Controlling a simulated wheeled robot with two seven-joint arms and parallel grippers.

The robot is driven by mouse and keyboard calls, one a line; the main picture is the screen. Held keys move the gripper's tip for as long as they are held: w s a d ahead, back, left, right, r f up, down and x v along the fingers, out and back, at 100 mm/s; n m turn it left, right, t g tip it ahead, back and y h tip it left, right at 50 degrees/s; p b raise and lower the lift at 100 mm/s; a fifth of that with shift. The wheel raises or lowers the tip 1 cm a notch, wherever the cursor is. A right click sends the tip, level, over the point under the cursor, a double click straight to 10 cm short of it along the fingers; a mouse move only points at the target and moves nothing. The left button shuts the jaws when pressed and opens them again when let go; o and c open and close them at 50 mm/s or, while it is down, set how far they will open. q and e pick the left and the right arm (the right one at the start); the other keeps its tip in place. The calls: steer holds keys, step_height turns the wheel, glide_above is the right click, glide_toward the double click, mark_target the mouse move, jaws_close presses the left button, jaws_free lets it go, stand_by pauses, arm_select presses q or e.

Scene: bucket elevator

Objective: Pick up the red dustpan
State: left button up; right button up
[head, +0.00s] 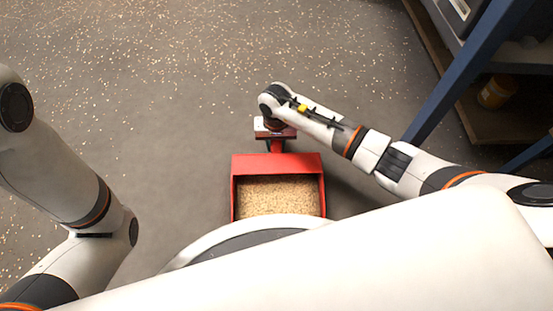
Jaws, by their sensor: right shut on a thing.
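The red dustpan (278,163) is at the centre of the head view, with a layer of tan grain (280,196) inside it. Its near end is hidden behind my own body. Its short red handle points away from me, and my right gripper (275,136) is shut on that handle. The wrist above hides most of the fingers. I cannot tell whether the dustpan touches the floor or hangs above it. My left arm comes in at the left, and its gripper is out of view.
The grey floor (180,110) is strewn with small pale grains, densest at the top and left. A blue-framed shelf (463,75) with a wooden board and an orange container (496,92) stands at the right. The floor left of the dustpan is free of large objects.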

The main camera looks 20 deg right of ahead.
step_height(320, 180, up, 10)
steer(key=p, duration=0.7)
